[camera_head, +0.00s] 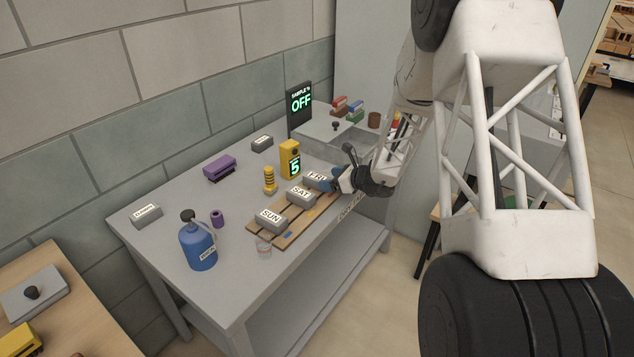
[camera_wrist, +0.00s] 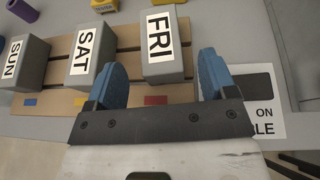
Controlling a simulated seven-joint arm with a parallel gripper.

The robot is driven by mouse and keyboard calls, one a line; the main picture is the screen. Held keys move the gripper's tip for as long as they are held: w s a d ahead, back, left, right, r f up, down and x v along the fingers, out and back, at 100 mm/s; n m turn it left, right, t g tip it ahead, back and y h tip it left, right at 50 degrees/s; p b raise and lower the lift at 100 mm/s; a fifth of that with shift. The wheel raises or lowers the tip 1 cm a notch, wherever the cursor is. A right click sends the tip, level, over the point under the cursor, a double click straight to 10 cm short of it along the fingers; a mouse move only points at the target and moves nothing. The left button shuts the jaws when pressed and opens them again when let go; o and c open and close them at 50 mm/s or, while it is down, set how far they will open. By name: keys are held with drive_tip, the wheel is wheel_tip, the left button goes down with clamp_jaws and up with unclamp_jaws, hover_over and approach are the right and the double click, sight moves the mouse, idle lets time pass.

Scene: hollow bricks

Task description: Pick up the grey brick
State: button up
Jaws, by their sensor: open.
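Three grey bricks with white labels stand in a row on a wooden pallet (camera_head: 293,233): the SUN brick (camera_head: 271,221), the SAT brick (camera_head: 301,197) and the FRI brick (camera_head: 314,178). In the wrist view the SUN brick (camera_wrist: 25,62), SAT brick (camera_wrist: 92,57) and FRI brick (camera_wrist: 166,68) run left to right. My gripper (camera_head: 340,180) is open at the FRI end of the pallet. In the wrist view its blue fingers (camera_wrist: 162,72) appear to either side of the FRI brick's near end, with visible gaps. Whether they are level with it I cannot tell. The head view partly hides the FRI brick behind the gripper.
A yellow box showing 5 (camera_head: 289,160) and a yellow stacked cylinder (camera_head: 269,180) stand behind the pallet. A blue bottle (camera_head: 198,246) and clear cup (camera_head: 264,250) are at the left. Labelled grey blocks lie near the wall (camera_head: 146,215) and farther back (camera_head: 262,144).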

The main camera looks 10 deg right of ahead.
sight(319, 177)
drive_tip(key=shift+a, duration=0.1)
drive_tip(key=shift+x, duration=2.55)
drive_tip(key=shift+c, duration=0.4)
drive_tip(key=shift+w, duration=0.1)
drive_tip(key=c, duration=1.1)
drive_tip(key=shift+r, duration=0.1)
drive_tip(key=shift+r, duration=0.7)
wheel_tip(319, 177, up, 2)
drive_tip(key=s, duration=0.5)
drive_tip(key=s+r, duration=0.1)
drive_tip(key=s, duration=1)
drive_tip(key=shift+d+r, duration=0.2)
drive_tip(key=shift+d, duration=0.1)
